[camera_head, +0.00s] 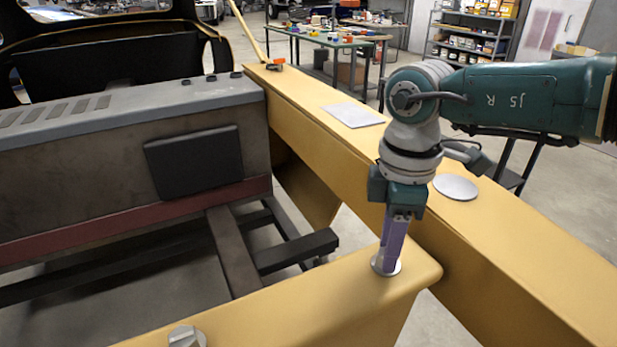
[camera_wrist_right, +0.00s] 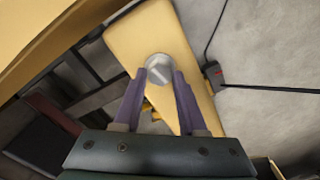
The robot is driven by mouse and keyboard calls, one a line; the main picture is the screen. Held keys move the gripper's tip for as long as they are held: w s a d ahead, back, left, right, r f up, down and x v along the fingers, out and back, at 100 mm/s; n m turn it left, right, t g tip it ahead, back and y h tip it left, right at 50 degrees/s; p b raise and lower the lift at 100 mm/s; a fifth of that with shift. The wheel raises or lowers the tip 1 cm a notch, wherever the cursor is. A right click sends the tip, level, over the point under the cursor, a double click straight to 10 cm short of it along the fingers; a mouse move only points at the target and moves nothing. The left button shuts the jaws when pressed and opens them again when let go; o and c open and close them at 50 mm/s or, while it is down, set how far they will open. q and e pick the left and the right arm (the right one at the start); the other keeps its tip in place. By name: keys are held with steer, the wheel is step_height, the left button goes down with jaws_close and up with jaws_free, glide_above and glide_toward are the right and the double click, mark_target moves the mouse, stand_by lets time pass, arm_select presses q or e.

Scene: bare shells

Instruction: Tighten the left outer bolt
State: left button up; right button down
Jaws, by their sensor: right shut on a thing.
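A yellow cross beam (camera_head: 320,301) runs along the bottom of the head view. A silver bolt with a round flange (camera_head: 386,267) stands near its right end, under my right gripper (camera_head: 387,262). The gripper points down with its purple fingers on the bolt, hiding most of its head. In the right wrist view the bolt (camera_wrist_right: 159,68) sits between the two fingertips, and the fingers are shut on it. A second silver bolt (camera_head: 187,337) stands on the beam at the bottom edge, apart from the gripper. My left gripper is out of view.
A long yellow rail (camera_head: 335,138) runs beside the cross beam, bearing a flat square plate (camera_head: 353,115) and a round silver disc (camera_head: 455,187). A grey engine-like block (camera_head: 110,150) fills the left. A workbench (camera_head: 325,45) and shelves (camera_head: 468,40) stand far back.

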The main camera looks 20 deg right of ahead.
steer(key=shift+r+m+p, duration=0.15)
steer(key=shift+m+p, duration=0.4)
steer(key=shift+m, duration=0.65)
steer(key=shift+c, duration=2.2)
jaws_free()
step_height(320, 180, up, 10)
steer(key=p, duration=0.1)
